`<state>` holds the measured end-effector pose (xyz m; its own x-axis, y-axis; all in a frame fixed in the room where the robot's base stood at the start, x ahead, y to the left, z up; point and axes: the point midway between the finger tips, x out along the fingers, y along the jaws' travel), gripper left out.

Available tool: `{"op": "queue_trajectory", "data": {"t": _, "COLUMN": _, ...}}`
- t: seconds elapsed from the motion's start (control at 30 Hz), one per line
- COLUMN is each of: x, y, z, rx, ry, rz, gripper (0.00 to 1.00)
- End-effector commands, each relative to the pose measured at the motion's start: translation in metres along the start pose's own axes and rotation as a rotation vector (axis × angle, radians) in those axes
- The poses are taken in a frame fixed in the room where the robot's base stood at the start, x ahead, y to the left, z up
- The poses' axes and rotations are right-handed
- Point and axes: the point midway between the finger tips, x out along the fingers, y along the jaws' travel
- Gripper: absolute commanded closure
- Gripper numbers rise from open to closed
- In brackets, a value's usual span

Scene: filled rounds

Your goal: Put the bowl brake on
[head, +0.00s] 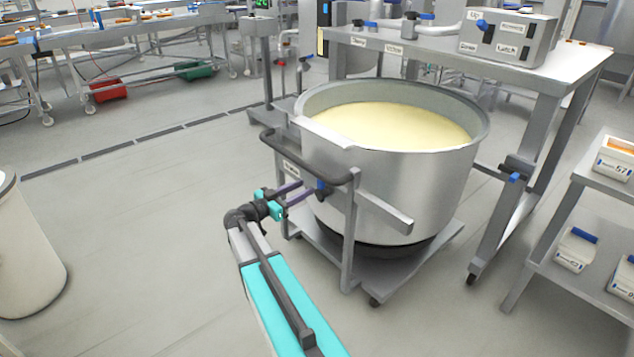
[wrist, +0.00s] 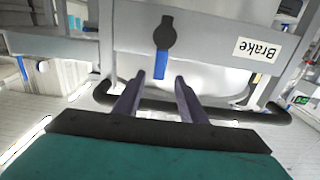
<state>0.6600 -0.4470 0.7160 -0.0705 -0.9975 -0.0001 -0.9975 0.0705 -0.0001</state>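The bowl (head: 430,185) is a large steel vessel of pale yellow filling on a wheeled trolley (head: 435,245). Its brake lever (head: 321,187) sits on the trolley's near side. In the wrist view the brake lever (wrist: 161,63) has a dark round hub and a blue handle, next to an upside-down "Brake" label (wrist: 258,49) on a grey bar. The handle points down in that picture, toward my fingers. My gripper (wrist: 159,78) is open and empty, its fingertips apart on either side of the handle's end. In the head view my gripper (head: 304,194) is close to the lever; contact cannot be told.
A black push handle (head: 300,165) runs around the trolley's near side, close to my fingers. A steel table (head: 575,65) with a control box (head: 508,38) stands behind right. A shelf (head: 560,265) with tubs is at right, a pale bin (head: 25,260) at left.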

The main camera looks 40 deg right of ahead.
Motion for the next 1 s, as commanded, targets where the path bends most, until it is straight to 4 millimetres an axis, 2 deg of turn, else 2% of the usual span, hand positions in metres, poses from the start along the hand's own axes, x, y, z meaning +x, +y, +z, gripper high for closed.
{"op": "queue_trajectory", "data": {"t": 0.2, "x": 0.033, "y": 0.0, "z": 0.0, "rx": 0.0, "ry": 0.001, "rz": 0.003, "gripper": 0.62}}
{"op": "queue_trajectory", "data": {"t": 0.5, "x": 0.066, "y": -0.001, "z": 0.0, "rx": 0.0, "ry": 0.0, "rz": 0.0, "gripper": 0.62}}
{"op": "queue_trajectory", "data": {"t": 0.93, "x": 0.072, "y": 0.0, "z": 0.0, "rx": 0.0, "ry": 0.0, "rz": 0.0, "gripper": 0.62}}
{"op": "queue_trajectory", "data": {"t": 1.0, "x": 0.072, "y": 0.0, "z": 0.0, "rx": 0.0, "ry": 0.0, "rz": 0.0, "gripper": 0.73}}
